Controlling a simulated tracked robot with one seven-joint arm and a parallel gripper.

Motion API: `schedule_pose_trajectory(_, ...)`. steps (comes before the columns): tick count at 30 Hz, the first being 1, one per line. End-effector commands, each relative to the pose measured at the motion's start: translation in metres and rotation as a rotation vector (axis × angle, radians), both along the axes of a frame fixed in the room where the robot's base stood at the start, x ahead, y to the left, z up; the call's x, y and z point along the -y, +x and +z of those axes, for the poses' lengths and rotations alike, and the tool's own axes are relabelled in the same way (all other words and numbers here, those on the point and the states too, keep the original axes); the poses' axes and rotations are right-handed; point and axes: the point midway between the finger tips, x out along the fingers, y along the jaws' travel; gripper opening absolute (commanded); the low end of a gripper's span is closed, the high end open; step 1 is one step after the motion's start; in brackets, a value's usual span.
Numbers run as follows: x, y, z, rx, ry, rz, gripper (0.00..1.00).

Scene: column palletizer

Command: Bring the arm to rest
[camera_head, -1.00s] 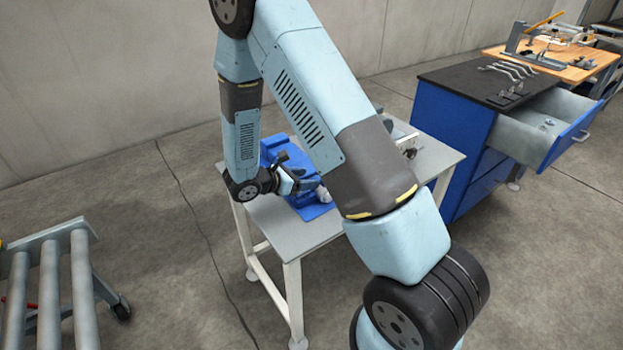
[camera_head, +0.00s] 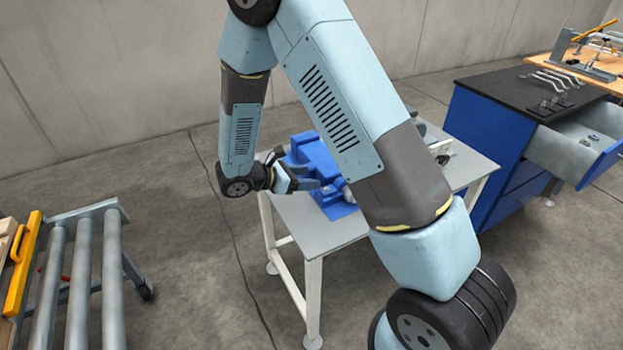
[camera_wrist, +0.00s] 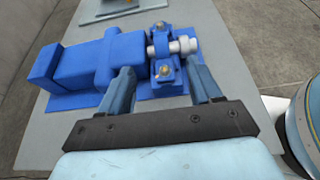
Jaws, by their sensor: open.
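My gripper (camera_wrist: 160,85) is open, its two fingers spread apart in the wrist view with nothing held between them. In the head view my gripper (camera_head: 306,184) is at the left end of the work table, beside a blue fixture (camera_head: 312,155). In the wrist view the blue fixture (camera_wrist: 110,58) lies just beyond the fingertips, with a light cylindrical part (camera_wrist: 180,46) in its clamp blocks. I cannot tell whether the fingers touch it. My arm is raised and bent over the table and hides part of it in the head view.
The grey table (camera_head: 300,215) carries the fixture. A blue cabinet (camera_head: 490,130) with an open drawer (camera_head: 575,150) and several wrenches on top stands to the right. A roller conveyor (camera_head: 80,280) is at lower left. The floor between conveyor and table is clear apart from a dark cable.

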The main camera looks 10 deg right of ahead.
Motion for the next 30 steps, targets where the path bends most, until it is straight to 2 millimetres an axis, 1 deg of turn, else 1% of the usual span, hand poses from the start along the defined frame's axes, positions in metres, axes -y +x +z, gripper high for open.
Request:
schedule_pose_trajectory(9, 0.001, 0.000, 0.001, 0.001, 0.001, -0.002, 0.64)
schedule_pose_trajectory(11, 0.003, 0.000, 0.004, 0.006, 0.008, -0.011, 0.64)
schedule_pose_trajectory(13, 0.007, -0.001, 0.012, 0.020, 0.025, -0.035, 0.64)
schedule_pose_trajectory(16, 0.018, -0.005, 0.030, 0.052, 0.067, -0.093, 0.64)
schedule_pose_trajectory(20, 0.037, -0.014, 0.060, 0.110, 0.146, -0.201, 0.64)
schedule_pose_trajectory(24, 0.056, -0.028, 0.090, 0.177, 0.235, -0.317, 0.64)
schedule_pose_trajectory(30, 0.079, -0.051, 0.129, 0.277, 0.368, -0.477, 0.64)
